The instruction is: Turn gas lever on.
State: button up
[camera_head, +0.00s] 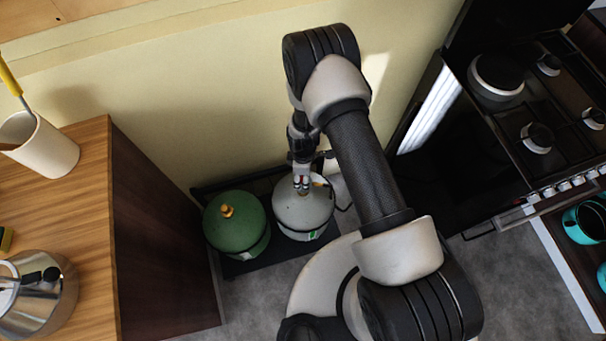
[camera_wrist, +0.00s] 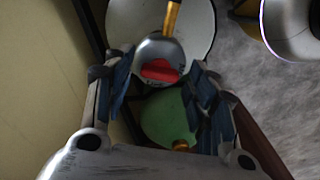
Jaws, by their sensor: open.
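A white gas bottle (camera_head: 304,213) stands on a dark tray on the floor by the wall, to the right of a green gas bottle (camera_head: 236,222). In the wrist view a round grey regulator (camera_wrist: 158,47) with a brass pipe sits over the white bottle (camera_wrist: 203,22). The red gas lever (camera_wrist: 160,71) is on the regulator's near side. My gripper (camera_wrist: 160,84) is open, with one blue-padded finger on each side of the lever. I cannot tell whether either finger touches it. In the head view my gripper (camera_head: 301,184) points down over the white bottle and hides its top.
A wooden counter (camera_head: 95,190) with a white cup (camera_head: 40,146) and a metal kettle (camera_head: 42,292) stands at the left. A black stove (camera_head: 530,110) is at the right. The yellow wall (camera_head: 190,90) is close behind the bottles. Grey floor lies in front.

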dwell(0.3)
notch_tip(320, 180, up, 12)
dwell(0.4)
dwell(0.4)
